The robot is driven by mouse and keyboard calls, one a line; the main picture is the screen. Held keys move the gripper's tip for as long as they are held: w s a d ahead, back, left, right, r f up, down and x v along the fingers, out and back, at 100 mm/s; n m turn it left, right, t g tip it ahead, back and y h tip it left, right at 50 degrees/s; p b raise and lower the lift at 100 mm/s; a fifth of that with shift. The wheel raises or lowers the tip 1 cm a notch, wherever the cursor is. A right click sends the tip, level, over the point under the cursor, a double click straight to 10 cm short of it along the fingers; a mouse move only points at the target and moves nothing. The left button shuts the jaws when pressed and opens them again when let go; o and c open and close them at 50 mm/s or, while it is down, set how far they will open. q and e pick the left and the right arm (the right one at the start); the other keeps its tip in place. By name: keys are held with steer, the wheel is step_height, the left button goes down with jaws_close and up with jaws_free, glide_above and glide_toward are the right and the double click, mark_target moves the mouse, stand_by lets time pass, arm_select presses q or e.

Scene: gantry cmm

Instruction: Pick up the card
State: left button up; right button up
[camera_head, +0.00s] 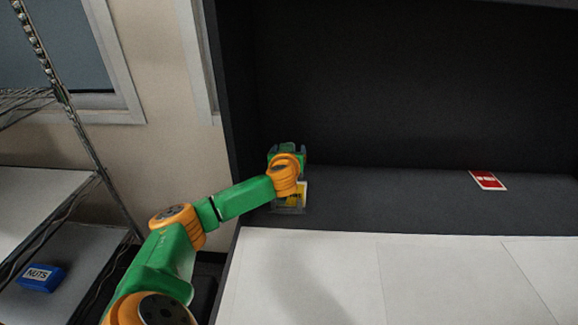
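A red card (487,180) with a white edge and small white marking lies flat on the dark shelf, right of centre. My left arm, green and orange, reaches in from the lower left. Its gripper (289,205) is at the left end of the dark shelf, well to the left of the red card and apart from it. A yellow patch (297,193) shows at the gripper, partly behind the orange wrist; I cannot tell whether it is a separate thing. The fingers are too small and covered to read. My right gripper is not in view.
A dark upright panel (233,120) stands just left of the gripper. A white surface (430,285) lies in front of the dark shelf and is clear. A wire rack at the left holds a blue box marked NUTS (41,278). The shelf between gripper and card is free.

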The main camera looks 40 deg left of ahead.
arm_select(q)
steer(key=shift+r, duration=0.1)
steer(key=c, duration=0.3)
jaws_close()
